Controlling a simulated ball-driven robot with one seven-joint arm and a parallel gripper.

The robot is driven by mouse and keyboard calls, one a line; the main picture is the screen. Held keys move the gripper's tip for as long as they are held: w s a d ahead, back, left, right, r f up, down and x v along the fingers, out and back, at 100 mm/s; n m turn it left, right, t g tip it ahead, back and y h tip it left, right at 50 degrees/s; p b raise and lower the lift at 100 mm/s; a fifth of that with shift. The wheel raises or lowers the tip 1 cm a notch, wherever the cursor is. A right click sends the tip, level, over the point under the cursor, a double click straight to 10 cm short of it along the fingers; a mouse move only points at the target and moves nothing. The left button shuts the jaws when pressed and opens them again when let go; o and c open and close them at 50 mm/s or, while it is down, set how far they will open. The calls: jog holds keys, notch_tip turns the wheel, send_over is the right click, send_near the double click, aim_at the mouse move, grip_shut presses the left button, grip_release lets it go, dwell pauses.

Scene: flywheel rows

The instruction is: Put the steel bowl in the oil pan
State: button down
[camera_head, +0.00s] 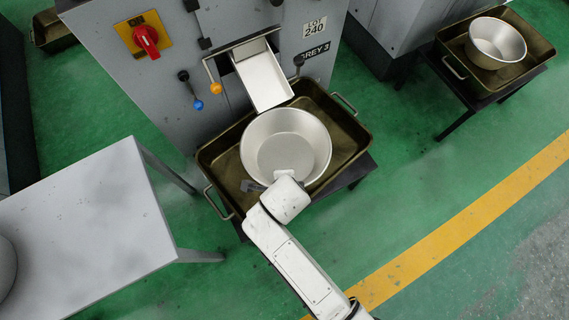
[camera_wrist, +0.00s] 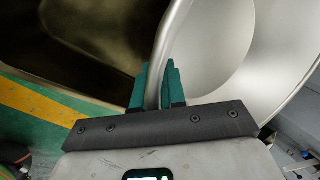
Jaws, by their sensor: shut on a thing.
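The steel bowl (camera_head: 286,148) is inside the outline of the brown oil pan (camera_head: 348,138) in the head view, beneath the machine's chute. Its rim and inner wall (camera_wrist: 215,50) fill the right of the wrist view. My gripper (camera_wrist: 158,82) is shut on the bowl's rim, one green finger on each side. In the head view my arm reaches the bowl's near side and hides part of it. The pan's dark inside (camera_wrist: 85,35) shows left of the rim in the wrist view. I cannot tell whether the bowl touches the pan's floor.
The grey machine (camera_head: 215,45) has a tilted chute (camera_head: 262,80) and levers close behind the bowl. A grey table (camera_head: 80,225) stands at left. Another pan (camera_head: 535,55) holding a similar bowl (camera_head: 496,42) is at upper right. Green floor with a yellow line is clear at lower right.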

jog(key=w+f, duration=0.1)
jog(key=w+f+b, duration=0.1)
jog(key=w+f, duration=0.1)
jog(key=shift+a+f, duration=0.15)
jog(key=shift+f, duration=0.1)
jog(key=shift+w+f+b, duration=0.1)
jog(key=shift+f+b, duration=0.8)
jog(key=shift+f, duration=0.7)
jog(key=shift+f, duration=0.1)
jog(key=c, duration=1.2)
grip_release()
jog(key=p+v, duration=0.5)
jog(key=v, duration=0.7)
